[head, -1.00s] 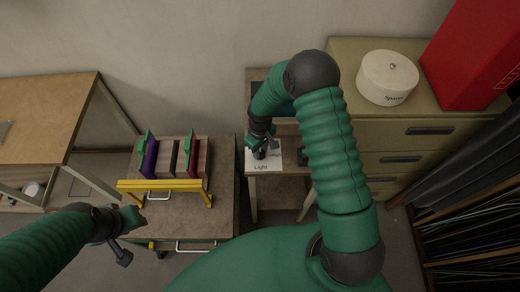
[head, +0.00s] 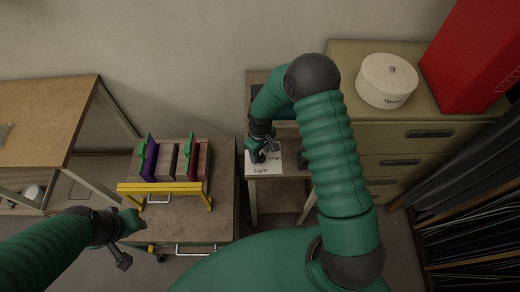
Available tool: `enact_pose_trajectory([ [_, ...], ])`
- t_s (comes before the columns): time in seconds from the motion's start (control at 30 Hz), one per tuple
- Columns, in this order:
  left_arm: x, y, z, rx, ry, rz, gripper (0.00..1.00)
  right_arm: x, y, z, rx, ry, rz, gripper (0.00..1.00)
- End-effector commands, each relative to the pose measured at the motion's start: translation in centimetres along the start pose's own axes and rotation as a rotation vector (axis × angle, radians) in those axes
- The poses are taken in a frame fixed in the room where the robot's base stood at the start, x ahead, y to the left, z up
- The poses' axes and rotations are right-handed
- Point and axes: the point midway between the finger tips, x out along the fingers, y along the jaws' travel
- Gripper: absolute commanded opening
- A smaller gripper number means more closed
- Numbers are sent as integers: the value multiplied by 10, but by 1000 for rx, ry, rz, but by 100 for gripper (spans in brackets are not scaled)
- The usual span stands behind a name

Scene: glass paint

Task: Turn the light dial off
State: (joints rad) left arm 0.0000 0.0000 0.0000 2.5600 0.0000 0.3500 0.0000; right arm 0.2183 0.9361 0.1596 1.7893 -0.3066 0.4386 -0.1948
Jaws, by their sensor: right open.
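The light dial is on or beside a white card marked "Light" (head: 262,170) on a small table in the middle of the head view. My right gripper (head: 259,157) is open and sits low over the card's upper left part. The dial itself is dark and mostly hidden by the gripper, so I cannot tell its setting or whether the fingers touch it. My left gripper (head: 128,240) hangs at the lower left, far from the dial; its jaws are too unclear to judge.
A cart (head: 222,190) with a yellow rack and coloured boards stands left of the small table. A drawer cabinet (head: 410,112) with a round white container (head: 387,80) and a red box (head: 478,55) stands right. A wooden workbench (head: 45,115) is far left.

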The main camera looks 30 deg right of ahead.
Motion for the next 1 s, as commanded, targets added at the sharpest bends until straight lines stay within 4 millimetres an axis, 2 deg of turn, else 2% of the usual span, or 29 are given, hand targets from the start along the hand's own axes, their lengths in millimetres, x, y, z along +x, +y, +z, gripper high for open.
enact_pose_trajectory([
  [0.17, 4, 0, 1, 0, 0, 0, 36, -23, 1, -1, 1, 4, 2, 50],
  [0.5, 15, 0, 4, 0, 0, 0, 36, -121, 2, -2, 2, 6, 3, 50],
  [0.6, 17, 0, 4, 0, 0, 0, 36, -144, 1, -2, 0, 4, 2, 50],
  [0.77, 18, 0, 4, 0, 0, 0, 36, -164, 1, -2, 1, 1, 0, 50],
  [1.0, 18, 0, 4, 0, 0, 0, 36, -167, 1, -1, 0, 0, 0, 50],
])
